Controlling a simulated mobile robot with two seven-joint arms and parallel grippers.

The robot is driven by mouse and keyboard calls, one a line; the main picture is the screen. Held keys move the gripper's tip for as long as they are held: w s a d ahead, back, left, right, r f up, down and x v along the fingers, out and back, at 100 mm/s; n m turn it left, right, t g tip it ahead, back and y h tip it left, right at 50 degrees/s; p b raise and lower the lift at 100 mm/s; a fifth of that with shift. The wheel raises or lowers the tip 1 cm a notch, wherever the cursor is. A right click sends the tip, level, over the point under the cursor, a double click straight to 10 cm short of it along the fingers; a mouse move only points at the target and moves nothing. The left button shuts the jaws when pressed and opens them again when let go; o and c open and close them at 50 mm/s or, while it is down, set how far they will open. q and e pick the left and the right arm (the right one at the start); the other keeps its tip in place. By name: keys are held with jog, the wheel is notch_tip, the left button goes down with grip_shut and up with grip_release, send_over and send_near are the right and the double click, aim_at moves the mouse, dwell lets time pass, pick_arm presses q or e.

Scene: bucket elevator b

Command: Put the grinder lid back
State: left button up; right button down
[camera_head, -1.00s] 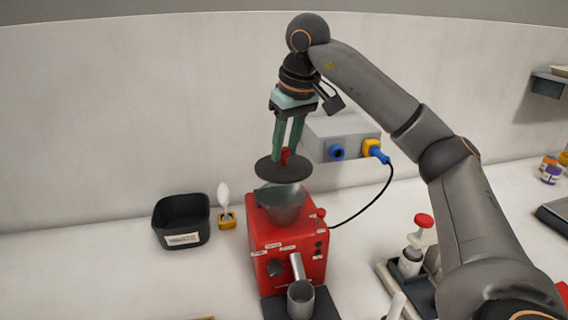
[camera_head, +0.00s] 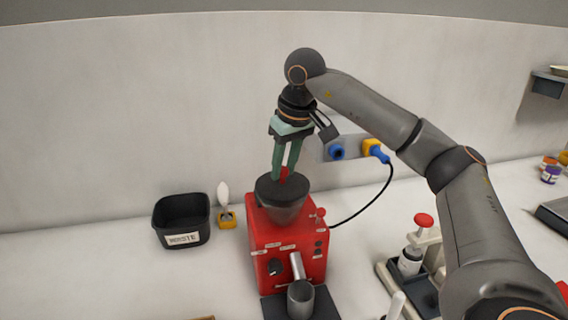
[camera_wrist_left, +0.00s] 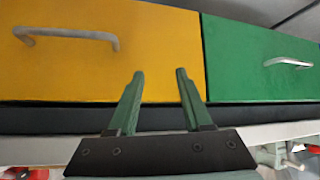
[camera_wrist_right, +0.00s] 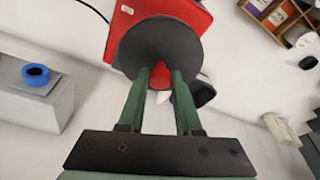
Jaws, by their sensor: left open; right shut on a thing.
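The red grinder (camera_head: 288,246) stands on the counter with a grey, see-through hopper (camera_head: 284,213) on top. The dark round grinder lid (camera_head: 270,191) is at the hopper's mouth and looks level; whether it is fully seated I cannot tell. My right gripper (camera_head: 284,174) is above it, shut on the lid's red knob. In the right wrist view the lid (camera_wrist_right: 160,48) covers the hopper, and the red knob (camera_wrist_right: 138,80) shows between the fingertips. My left gripper (camera_wrist_left: 158,75) is open and empty, facing a yellow drawer (camera_wrist_left: 165,40) and a green drawer (camera_wrist_left: 255,65).
A black waste bin (camera_head: 181,222) and a small yellow holder with a white bulb (camera_head: 225,207) stand left of the grinder. A grey box with blue and yellow connectors (camera_head: 338,146) is behind. A red-topped tool on a tray (camera_head: 411,260) is to the right.

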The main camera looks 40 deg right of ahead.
aim_at(293, 191)
jog(key=shift+f, duration=0.2)
jog(key=c, duration=0.6)
grip_release()
jog(key=v, duration=1.3)
jog(key=shift+w+r, duration=0.2)
